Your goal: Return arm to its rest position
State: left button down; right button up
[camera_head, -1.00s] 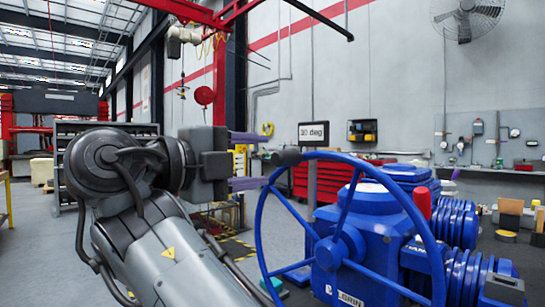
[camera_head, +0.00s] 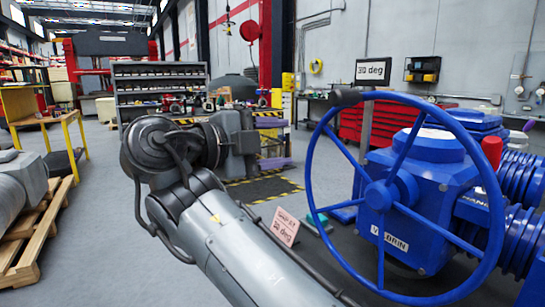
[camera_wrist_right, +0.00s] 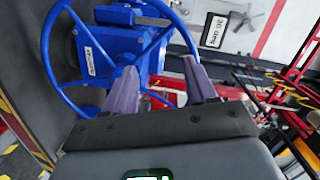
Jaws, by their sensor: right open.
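My right gripper (camera_head: 282,151) has two purple fingers, spread apart and empty, left of the blue handwheel (camera_head: 478,165). The wheel's dark handle knob (camera_head: 345,97) is at its upper left rim, clear of the fingers. The wheel sits on a blue valve actuator (camera_head: 425,170). In the right wrist view the open fingers of my right gripper (camera_wrist_right: 162,80) point toward the handwheel (camera_wrist_right: 62,55) and the actuator (camera_wrist_right: 108,45), with nothing between them. My left gripper is not in view.
A "30 deg" screen (camera_head: 373,71) stands behind the wheel, and a small "30 deg" placard (camera_head: 285,227) is low beside the actuator. A wooden pallet (camera_head: 35,235) is at left. A shelf (camera_head: 160,85) and red cabinets (camera_head: 375,120) stand at the back.

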jog(key=a+f+n+g+y+p, duration=0.1)
jog(key=a+f+n+y+p, duration=0.3)
jog(key=f, duration=0.6)
jog(key=a+f+n+g+y+p, duration=0.1)
jog(key=f+n+y+p, duration=0.1)
jog(key=f+n, duration=0.55)
jog(key=a+f+n+g+y+p, duration=0.1)
jog(key=a+f+n+y+p, duration=0.25)
jog(key=f, duration=0.75)
jog(key=s+d+f+n+g+y+p, duration=0.2)
jog(key=s+d+f+n+y+p, duration=0.15)
jog(key=s+d+f+p, duration=0.35)
jog(key=s+d+f+n+g+y+p, duration=0.1)
jog(key=s+d+f+n+y+p, duration=0.2)
jog(key=s, duration=0.6)
jog(key=s+d+r+n+h+p, duration=0.1)
jog(key=s+d+r+n+p, duration=0.3)
jog(key=s+d, duration=0.6)
jog(key=s+d+r+n+h+p, duration=0.1)
jog(key=s+d+n+p, duration=0.1)
jog(key=s+d+p, duration=0.55)
notch_tip(320, 180, up, 36)
jog(key=s+d+p, duration=0.1)
jog(key=s+p, duration=0.1)
jog(key=p, duration=3.2)
jog(key=shift+d+r+g, duration=0.15)
jog(key=shift+d+g, duration=0.15)
